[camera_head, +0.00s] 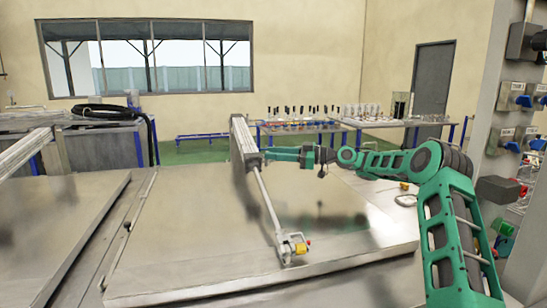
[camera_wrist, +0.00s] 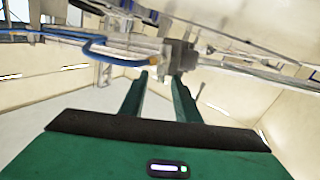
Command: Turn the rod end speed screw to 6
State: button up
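A pneumatic cylinder (camera_head: 242,135) stands at the back edge of a metal lid (camera_head: 180,240). My green gripper (camera_head: 268,154) reaches from the right to the cylinder's lower end. In the wrist view, the two fingers (camera_wrist: 160,77) are apart, with pale space between them. The cylinder's grey end block (camera_wrist: 179,56) lies just beyond the fingertips; contact cannot be told. A blue hose (camera_wrist: 85,42) runs to the cylinder. The speed screw and its scale are too small to make out.
A second metal lid (camera_head: 45,225) lies at the left. A small yellow part (camera_head: 404,186) lies near the first lid's right edge. A pillar with blue-handled valves (camera_head: 515,90) stands at the right. Benches (camera_head: 300,123) with several small parts stand behind.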

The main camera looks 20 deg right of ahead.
jog(key=shift+c, duration=0.2)
grip_shut()
jog(key=shift+m+t, duration=0.4)
jog(key=shift+t, duration=0.3)
jog(key=shift+s+a+m+t+h, duration=0.25)
jog(key=shift+a+m+t+h, duration=0.05)
jog(key=shift+m+t+h, duration=1.4)
jog(key=shift+s+a+m+t+h, duration=0.3)
jog(key=shift+m+t+h, duration=1.3)
jog(key=shift+h, duration=0.45)
jog(key=shift+s+a+m+t+h, duration=0.2)
jog(key=shift+a+m+t+h, duration=0.1)
jog(key=shift+m+t+h, duration=1.35)
jog(key=shift+d+m+h, duration=0.1)
jog(key=shift+m+h, duration=0.75)
jog(key=shift+h, duration=0.35)
